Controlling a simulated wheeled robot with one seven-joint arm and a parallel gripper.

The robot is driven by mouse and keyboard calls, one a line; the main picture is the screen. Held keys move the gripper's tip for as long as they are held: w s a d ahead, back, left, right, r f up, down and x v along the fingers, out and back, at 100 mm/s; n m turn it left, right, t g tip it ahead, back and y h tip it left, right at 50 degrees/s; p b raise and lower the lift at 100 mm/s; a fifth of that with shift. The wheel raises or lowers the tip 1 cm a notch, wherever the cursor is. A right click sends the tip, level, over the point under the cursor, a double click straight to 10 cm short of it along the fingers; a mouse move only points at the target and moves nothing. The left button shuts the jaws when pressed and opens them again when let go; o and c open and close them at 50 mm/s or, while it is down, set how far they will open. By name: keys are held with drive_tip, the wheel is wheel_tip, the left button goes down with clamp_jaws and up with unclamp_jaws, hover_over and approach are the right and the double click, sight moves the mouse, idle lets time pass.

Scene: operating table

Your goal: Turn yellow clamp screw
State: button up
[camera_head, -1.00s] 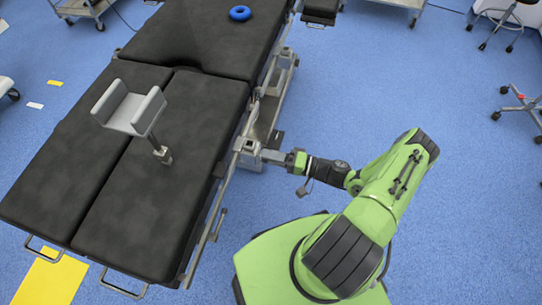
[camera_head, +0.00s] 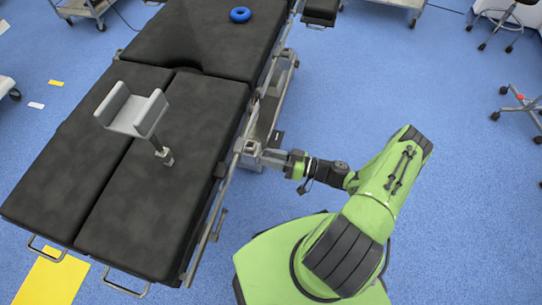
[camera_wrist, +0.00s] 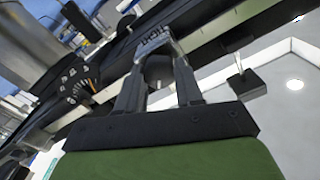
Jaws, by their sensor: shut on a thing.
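The rail clamp (camera_head: 249,147) is a grey metal block on the near side rail of the operating table (camera_head: 165,215). My gripper (camera_head: 270,157) reaches in from the right and is up against it. In the wrist view my gripper's two grey fingers (camera_wrist: 158,62) close around a dark rounded knob (camera_wrist: 159,72), which I take for the clamp screw. A bright metal piece (camera_wrist: 152,40) shows just beyond the fingertips. The screw is hidden in the head view, and I see no yellow on it in either view.
A grey U-shaped support (camera_head: 132,112) stands on a post over the black table pads. A blue ring (camera_head: 240,14) lies at the far end. The side rail (camera_head: 208,228) runs along the table edge. The blue floor right of the table is clear around my arm.

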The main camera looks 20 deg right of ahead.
drive_tip(key=shift+s+n+p, duration=0.15)
drive_tip(key=shift+n+p, duration=0.6)
drive_tip(key=shift+n, duration=2.75)
drive_tip(key=shift+f, duration=0.1)
drive_tip(key=o, duration=1)
drive_tip(key=shift+o, duration=0.2)
drive_tip(key=v, duration=1.5)
drive_tip(key=shift+s+d, duration=0.2)
drive_tip(key=shift+d, duration=0.1)
